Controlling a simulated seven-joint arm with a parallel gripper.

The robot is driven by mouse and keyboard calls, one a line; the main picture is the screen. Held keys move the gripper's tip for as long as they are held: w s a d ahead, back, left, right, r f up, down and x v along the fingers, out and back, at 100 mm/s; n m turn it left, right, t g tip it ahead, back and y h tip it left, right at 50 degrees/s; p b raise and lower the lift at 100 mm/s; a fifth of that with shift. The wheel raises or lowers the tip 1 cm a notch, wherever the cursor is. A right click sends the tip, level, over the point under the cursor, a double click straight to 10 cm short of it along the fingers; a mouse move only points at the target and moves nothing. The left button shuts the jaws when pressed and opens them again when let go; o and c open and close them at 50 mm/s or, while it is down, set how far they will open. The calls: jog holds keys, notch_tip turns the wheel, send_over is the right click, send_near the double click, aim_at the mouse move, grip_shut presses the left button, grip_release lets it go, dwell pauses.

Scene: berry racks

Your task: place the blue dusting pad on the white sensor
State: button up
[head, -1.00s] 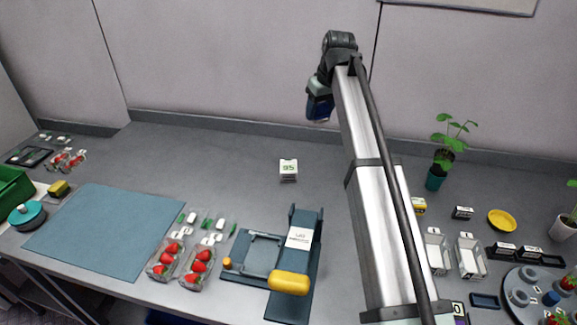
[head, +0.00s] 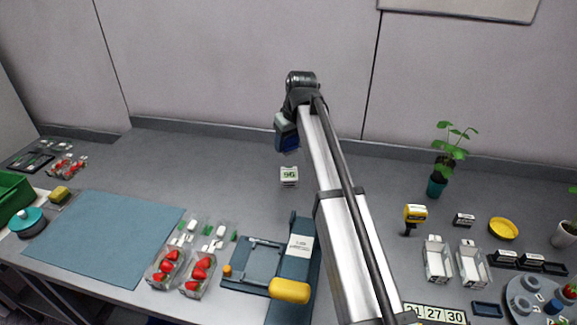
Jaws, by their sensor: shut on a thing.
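My gripper (head: 287,146) hangs from the arm's far end in the upper middle of the head view. Its dark blue lower part is small and dim. It appears shut on the blue dusting pad (head: 288,143), but pad and fingers are hard to tell apart. The white sensor (head: 289,183) appears to be the small white block with green figures on top, on the bare bench. In the picture it lies just below my gripper, with a small gap between them. The sensor is upright and its top is clear.
A dark blue stand with a yellow handle (head: 290,290) is nearer the front, beside strawberry punnets (head: 198,277) and a blue mat (head: 100,238). White trays (head: 437,262), a yellow device (head: 415,213) and plants (head: 438,185) are at right. Bench around the sensor is free.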

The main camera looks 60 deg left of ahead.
aim_at(292, 147)
jog(key=shift+f, duration=3.95)
jog(key=shift+f, duration=0.15)
jog(key=o, duration=1)
jog(key=shift+o, duration=0.2)
jog(key=v, duration=1.2)
jog(key=shift+r, duration=0.2)
